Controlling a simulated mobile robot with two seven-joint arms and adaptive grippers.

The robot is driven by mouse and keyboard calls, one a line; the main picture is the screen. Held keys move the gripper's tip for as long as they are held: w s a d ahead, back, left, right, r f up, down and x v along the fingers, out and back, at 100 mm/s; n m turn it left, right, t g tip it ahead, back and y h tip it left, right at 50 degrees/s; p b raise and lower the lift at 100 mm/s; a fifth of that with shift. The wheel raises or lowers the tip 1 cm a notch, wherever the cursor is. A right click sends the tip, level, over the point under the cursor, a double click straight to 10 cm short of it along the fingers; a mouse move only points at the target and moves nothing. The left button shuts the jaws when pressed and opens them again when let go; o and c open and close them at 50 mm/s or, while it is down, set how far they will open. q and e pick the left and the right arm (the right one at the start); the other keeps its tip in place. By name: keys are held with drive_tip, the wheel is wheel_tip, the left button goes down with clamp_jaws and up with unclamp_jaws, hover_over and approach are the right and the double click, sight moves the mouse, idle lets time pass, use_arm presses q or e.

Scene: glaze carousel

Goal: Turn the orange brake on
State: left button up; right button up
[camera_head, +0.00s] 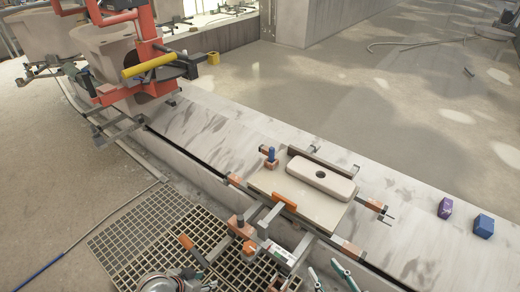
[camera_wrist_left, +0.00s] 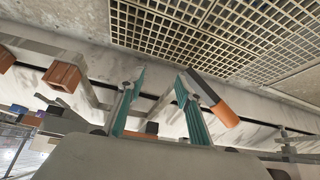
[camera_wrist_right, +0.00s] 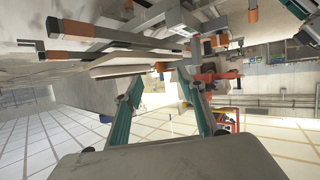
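A dark lever with an orange grip (camera_head: 190,246), which looks like the orange brake, slants over the floor grating beside the frame. In the left wrist view the orange grip (camera_wrist_left: 224,112) lies close to the right-hand finger; I cannot tell if they touch. My left gripper (camera_wrist_left: 160,76) is open with nothing between its teal fingers; in the head view only its arm end (camera_head: 165,284) shows clearly, at the bottom edge. My right gripper (camera_head: 328,272) is open and empty at the bottom, right of the lever; its spread fingers also show in the right wrist view (camera_wrist_right: 160,78).
A pale board (camera_head: 330,213) with a rounded block (camera_head: 321,177) sits on the frame, with orange-tipped bars around it. A purple block (camera_head: 445,208) and a blue block (camera_head: 484,225) stand right on the ledge. Red machinery (camera_head: 140,50) stands at the upper left.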

use_arm(q)
drive_tip(key=s+r+n+t+p, duration=0.2)
drive_tip(key=s+r+t, duration=0.3)
drive_tip(key=s+r, duration=0.7)
wheel_tip(320, 180, up, 3)
drive_tip(key=shift+s+r+y+p, duration=0.2)
drive_tip(key=shift+y+p, duration=0.2)
drive_tip(key=shift+p, duration=0.25)
use_arm(e)
drive_tip(key=s+d+f+g+h, duration=0.1)
drive_tip(key=s+d+f+g, duration=0.1)
drive_tip(key=s, duration=0.5)
drive_tip(key=shift+d+f, duration=0.7)
drive_tip(key=shift+f, duration=0.25)
